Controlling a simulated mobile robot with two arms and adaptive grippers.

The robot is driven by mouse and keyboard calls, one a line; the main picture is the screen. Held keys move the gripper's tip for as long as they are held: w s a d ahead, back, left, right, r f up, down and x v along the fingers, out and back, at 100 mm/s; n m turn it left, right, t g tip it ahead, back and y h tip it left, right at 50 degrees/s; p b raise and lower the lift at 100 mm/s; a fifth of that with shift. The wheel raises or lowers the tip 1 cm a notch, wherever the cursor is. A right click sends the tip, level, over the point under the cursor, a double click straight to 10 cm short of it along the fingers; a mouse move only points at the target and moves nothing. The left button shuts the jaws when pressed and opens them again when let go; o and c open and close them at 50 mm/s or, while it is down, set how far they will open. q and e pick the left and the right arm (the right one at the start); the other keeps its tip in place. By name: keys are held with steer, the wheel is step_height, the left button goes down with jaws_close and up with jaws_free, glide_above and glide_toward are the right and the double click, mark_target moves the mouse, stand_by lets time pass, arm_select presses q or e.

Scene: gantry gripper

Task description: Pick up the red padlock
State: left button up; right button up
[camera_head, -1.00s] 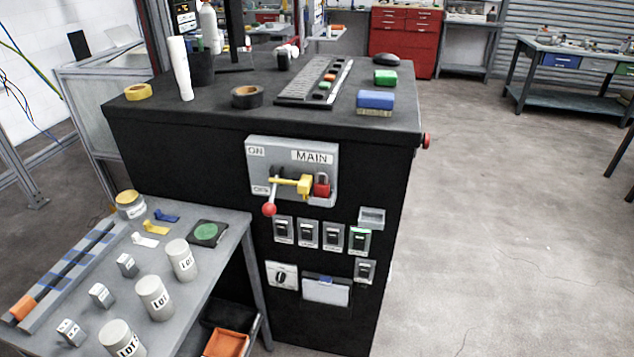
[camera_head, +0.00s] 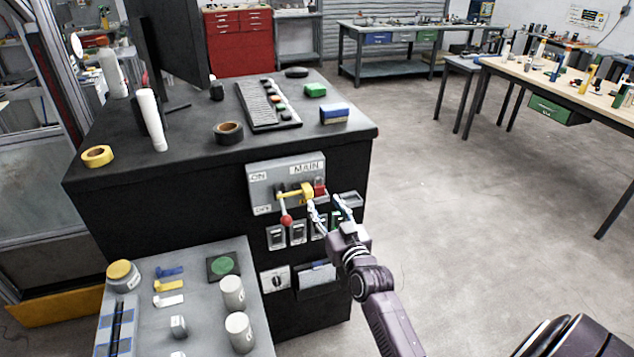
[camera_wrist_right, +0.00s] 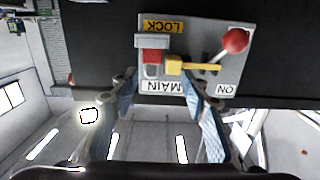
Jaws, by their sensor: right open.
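The red padlock (camera_head: 319,190) hangs on the grey MAIN switch panel (camera_head: 258,186) on the front of the black cabinet, at the right end of a yellow bar (camera_head: 294,194). My right gripper (camera_head: 327,208) is open, just below and in front of the padlock, its fingers pointing at the panel. In the right wrist view, turned upside down, the padlock (camera_wrist_right: 151,57) shows beyond and between the open fingers (camera_wrist_right: 158,90), beside the yellow bar. No contact is visible. The fingers look empty. My left gripper is out of view.
A lever with a red knob (camera_head: 286,221) sits left of the padlock. Several small switches (camera_head: 298,235) line the cabinet below. A grey side table (camera_head: 200,268) with cans and tags stands at the lower left. The floor (camera_head: 440,230) to the right is open.

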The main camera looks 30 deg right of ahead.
mark_target(319, 179)
steer(key=w+d+r, duration=0.1)
steer(key=w+d+r+p, duration=0.1)
steer(key=w, duration=0.1)
steer(key=shift+w+r, duration=0.15)
steer(key=shift+r, duration=0.05)
steer(key=p+x, duration=0.1)
steer(key=x, duration=0.3)
steer(key=shift+d+r, duration=0.15)
steer(key=shift+w, duration=0.2)
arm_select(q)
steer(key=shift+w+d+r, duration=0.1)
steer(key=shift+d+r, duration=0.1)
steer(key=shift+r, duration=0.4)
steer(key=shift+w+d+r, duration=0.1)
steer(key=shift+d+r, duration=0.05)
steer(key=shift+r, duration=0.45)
arm_select(e)
steer(key=shift+s, duration=0.1)
steer(key=shift+c, duration=1.1)
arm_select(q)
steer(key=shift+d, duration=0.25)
arm_select(e)
jaws_close()
